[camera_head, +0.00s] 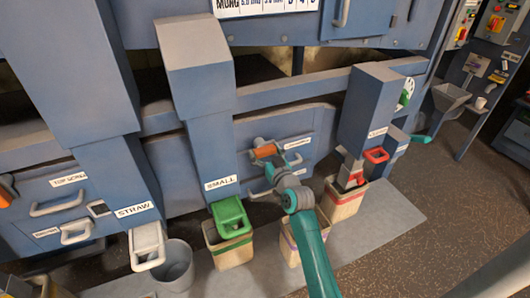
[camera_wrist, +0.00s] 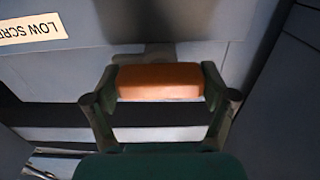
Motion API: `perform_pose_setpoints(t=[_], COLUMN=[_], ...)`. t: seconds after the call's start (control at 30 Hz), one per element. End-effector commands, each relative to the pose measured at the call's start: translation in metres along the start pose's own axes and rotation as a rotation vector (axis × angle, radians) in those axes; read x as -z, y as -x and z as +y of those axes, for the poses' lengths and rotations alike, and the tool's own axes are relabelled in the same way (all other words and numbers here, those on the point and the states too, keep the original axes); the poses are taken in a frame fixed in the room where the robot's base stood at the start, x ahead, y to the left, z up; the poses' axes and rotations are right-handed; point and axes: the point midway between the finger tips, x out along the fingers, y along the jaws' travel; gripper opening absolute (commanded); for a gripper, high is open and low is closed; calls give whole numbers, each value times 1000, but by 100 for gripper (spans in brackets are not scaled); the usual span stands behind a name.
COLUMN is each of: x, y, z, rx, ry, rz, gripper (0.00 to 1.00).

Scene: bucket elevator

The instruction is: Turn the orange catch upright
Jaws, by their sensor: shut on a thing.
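The orange catch (camera_wrist: 160,80) is a block lying level across the wrist view, with a grey mount behind it on the blue panel. It also shows in the head view (camera_head: 264,151), where it lies roughly sideways, not upright, beside a drawer front. My gripper (camera_wrist: 160,84) has one finger at each end of the catch and is shut on it. In the head view my gripper (camera_head: 268,160) reaches the panel from the lower right. The arm covers part of the panel below the catch.
The floor at right is clear.

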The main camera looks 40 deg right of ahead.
Motion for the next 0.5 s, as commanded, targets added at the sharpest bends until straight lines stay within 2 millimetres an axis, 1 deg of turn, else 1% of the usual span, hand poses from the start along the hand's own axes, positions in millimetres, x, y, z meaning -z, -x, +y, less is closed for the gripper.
perform_pose_setpoints(t=[0.27, 0.5], x=[0, 0], y=[0, 0], z=[0, 0], rx=[0, 0], ry=[-53, -209], rz=[0, -1], gripper=[48, 48])
